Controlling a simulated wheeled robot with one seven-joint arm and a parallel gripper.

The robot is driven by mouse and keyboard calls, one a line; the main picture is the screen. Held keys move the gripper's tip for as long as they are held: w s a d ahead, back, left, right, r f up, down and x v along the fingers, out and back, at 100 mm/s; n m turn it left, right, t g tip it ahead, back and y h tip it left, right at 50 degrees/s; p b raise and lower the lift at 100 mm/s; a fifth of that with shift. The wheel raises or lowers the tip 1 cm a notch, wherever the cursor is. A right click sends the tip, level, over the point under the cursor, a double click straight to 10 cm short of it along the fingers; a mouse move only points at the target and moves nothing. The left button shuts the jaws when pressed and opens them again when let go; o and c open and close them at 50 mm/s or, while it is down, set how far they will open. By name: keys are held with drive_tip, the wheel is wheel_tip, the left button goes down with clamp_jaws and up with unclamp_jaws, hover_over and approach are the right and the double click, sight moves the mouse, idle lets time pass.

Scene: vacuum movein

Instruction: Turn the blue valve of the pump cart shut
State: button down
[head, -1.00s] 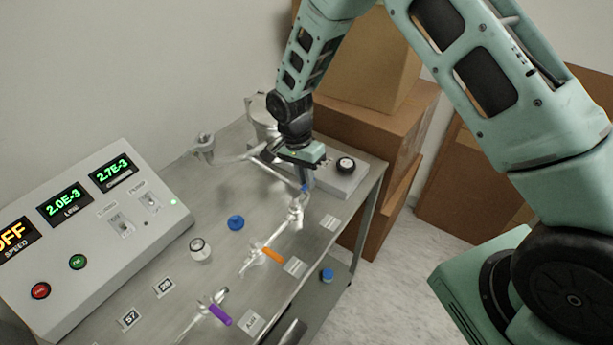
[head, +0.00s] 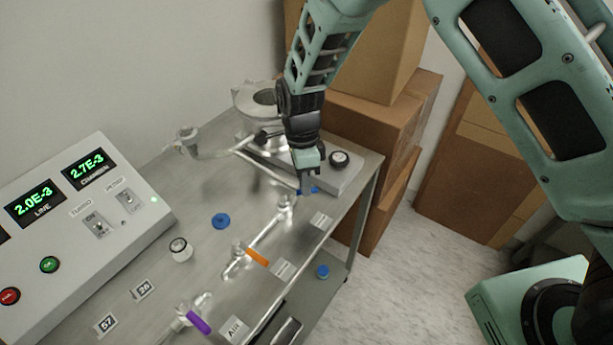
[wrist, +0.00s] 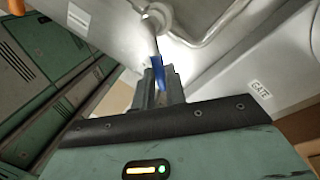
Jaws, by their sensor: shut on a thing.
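The blue valve handle (head: 314,190) sits at the far end of the glass and metal line on the pump cart (head: 215,265). My gripper (head: 307,186) reaches down over it and is shut on it. In the wrist view the blue handle (wrist: 159,71) runs between my two fingers (wrist: 161,88), with its stem leading to a round fitting on a pipe. The fingers hide part of the handle. An orange valve handle (head: 256,257) and a purple one (head: 198,322) stand nearer on the cart.
A control box (head: 70,225) with green readings stands at left. A grey box with a black knob (head: 340,158) is beside my gripper. Cardboard boxes (head: 375,125) stand close behind the cart.

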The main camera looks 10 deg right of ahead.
drive_tip(key=shift+s+a+r+m+t+y+p, duration=0.1)
drive_tip(key=shift+s+a+m+y+p, duration=0.15)
drive_tip(key=shift+s+m+p, duration=0.9)
drive_tip(key=shift+s+a+f+m+t+y+p, duration=0.15)
drive_tip(key=shift+m+y+p, duration=0.15)
drive_tip(key=shift+m, duration=1.7)
drive_tip(key=shift+s+a+r+m+t+y+p, duration=0.2)
drive_tip(key=shift+s+m+p, duration=0.45)
drive_tip(key=shift+m, duration=0.9)
drive_tip(key=c, duration=1.4)
unclamp_jaws()
drive_tip(key=shift+c, duration=0.2)
drive_tip(key=shift+s, duration=0.1)
wheel_tip(320, 180, up, 17)
drive_tip(key=w+d+b, duration=0.2)
drive_tip(key=shift+w+d+b, duration=0.2)
drive_tip(key=shift+d+b, duration=0.05)
drive_tip(key=shift+b, duration=0.1)
